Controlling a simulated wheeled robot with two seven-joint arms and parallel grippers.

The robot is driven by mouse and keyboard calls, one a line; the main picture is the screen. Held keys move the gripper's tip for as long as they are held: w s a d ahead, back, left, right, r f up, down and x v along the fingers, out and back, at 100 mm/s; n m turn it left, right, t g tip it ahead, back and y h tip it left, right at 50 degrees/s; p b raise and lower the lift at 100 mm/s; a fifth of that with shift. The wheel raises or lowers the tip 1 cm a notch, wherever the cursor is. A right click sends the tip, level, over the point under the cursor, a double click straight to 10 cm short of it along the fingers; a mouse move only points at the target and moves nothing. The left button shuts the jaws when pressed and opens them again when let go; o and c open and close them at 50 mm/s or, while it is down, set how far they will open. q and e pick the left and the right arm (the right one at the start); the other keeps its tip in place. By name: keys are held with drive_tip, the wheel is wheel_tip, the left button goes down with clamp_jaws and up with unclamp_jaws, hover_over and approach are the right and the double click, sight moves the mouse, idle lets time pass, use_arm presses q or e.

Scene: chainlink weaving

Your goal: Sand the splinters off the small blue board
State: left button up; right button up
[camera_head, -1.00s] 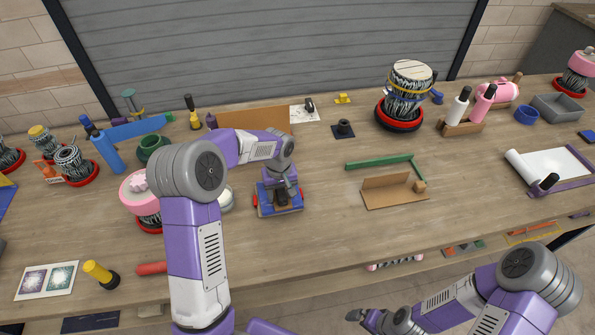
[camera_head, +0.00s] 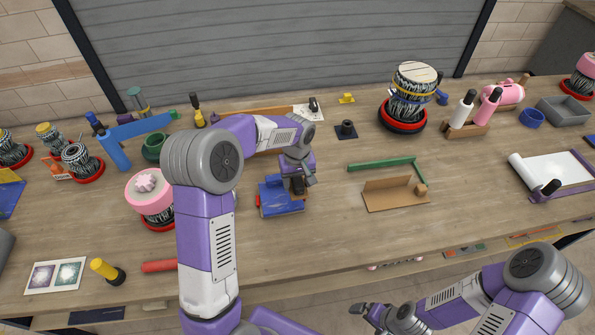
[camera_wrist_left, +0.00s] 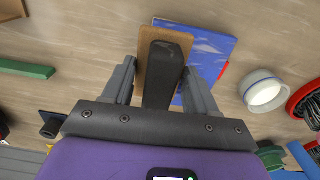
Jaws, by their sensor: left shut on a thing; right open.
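The small blue board (camera_head: 274,199) lies flat on the bench left of centre, with bits of red at its edge. In the left wrist view the board (camera_wrist_left: 213,48) shows scuffed pale streaks. My left gripper (camera_head: 297,188) is shut on the dark handle of a sanding block (camera_wrist_left: 164,70) with a brown base. The block overlaps the board's right part in the head view. I cannot tell whether it touches the surface. My right gripper (camera_head: 366,310) is open and empty, in front of the bench's near edge.
A brown cardboard tray (camera_head: 395,195) and a green bar (camera_head: 384,163) lie to the right. A pink-topped drum (camera_head: 150,197) on a red base stands to the left. A red cylinder (camera_head: 159,266) lies near the front edge. The bench front, between board and edge, is clear.

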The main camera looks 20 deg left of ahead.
use_arm(q)
drive_tip(key=shift+r+p, duration=0.75)
drive_tip(key=shift+r, duration=0.65)
drive_tip(key=shift+s+f, duration=0.1)
drive_tip(key=shift+f, duration=0.05)
